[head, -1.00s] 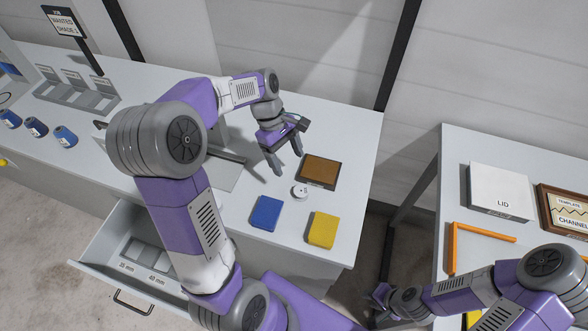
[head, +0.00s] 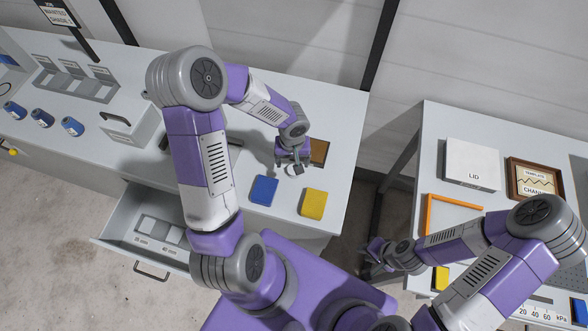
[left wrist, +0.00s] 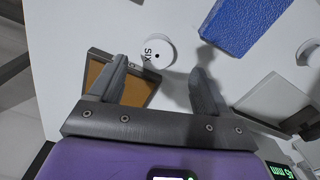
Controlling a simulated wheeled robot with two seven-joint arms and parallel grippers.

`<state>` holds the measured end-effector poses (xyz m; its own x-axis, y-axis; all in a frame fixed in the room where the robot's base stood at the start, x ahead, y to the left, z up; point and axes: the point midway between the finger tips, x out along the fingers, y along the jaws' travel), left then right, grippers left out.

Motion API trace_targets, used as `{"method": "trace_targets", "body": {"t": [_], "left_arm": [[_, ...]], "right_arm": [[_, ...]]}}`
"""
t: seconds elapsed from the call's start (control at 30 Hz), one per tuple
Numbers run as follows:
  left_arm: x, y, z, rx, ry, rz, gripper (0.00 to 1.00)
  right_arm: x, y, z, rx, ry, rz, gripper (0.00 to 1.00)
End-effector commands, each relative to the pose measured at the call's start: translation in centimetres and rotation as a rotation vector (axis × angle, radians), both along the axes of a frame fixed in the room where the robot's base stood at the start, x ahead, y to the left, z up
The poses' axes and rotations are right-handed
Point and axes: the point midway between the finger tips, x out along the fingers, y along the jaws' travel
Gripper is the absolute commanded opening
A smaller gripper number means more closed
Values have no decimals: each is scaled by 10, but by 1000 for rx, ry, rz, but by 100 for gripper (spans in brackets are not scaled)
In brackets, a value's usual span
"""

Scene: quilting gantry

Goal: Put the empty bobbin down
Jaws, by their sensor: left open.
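A small white round bobbin (left wrist: 158,54) marked "SIX" lies on the light worktop, seen in the left wrist view. My left gripper (left wrist: 162,72) is open, with the bobbin just beyond and between its two fingertips. I see no finger closed on it. In the head view my left gripper (head: 293,164) is low over the worktop and mostly hides the bobbin. A brown pad in a dark frame (head: 320,152) lies right beside the gripper. My right gripper (head: 373,252) hangs near the right table; its fingers are too small to read.
A blue block (head: 263,190) and a yellow block (head: 313,203) lie in front of the gripper. An open drawer (head: 125,222) with compartments juts out at the left. The worktop's right edge is near.

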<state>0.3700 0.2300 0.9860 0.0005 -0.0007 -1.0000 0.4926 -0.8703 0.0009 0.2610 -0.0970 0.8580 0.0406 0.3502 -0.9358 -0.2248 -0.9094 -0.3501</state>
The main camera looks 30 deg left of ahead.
Motion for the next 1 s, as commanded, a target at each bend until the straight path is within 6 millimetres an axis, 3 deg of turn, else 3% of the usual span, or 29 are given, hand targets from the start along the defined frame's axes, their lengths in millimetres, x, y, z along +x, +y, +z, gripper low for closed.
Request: {"method": "trace_targets", "body": {"t": [0.3,0.6,1.0], "left_arm": [[2,-4,-42,-1,3,2,77],[2,-3,-45,-1,0,3,76],[2,-3,-45,0,1,3,15]], "right_arm": [[0,0,-2,0,0,0,29],[0,0,-2,0,-1,0,29],[0,0,-2,0,-1,0,29]]}}
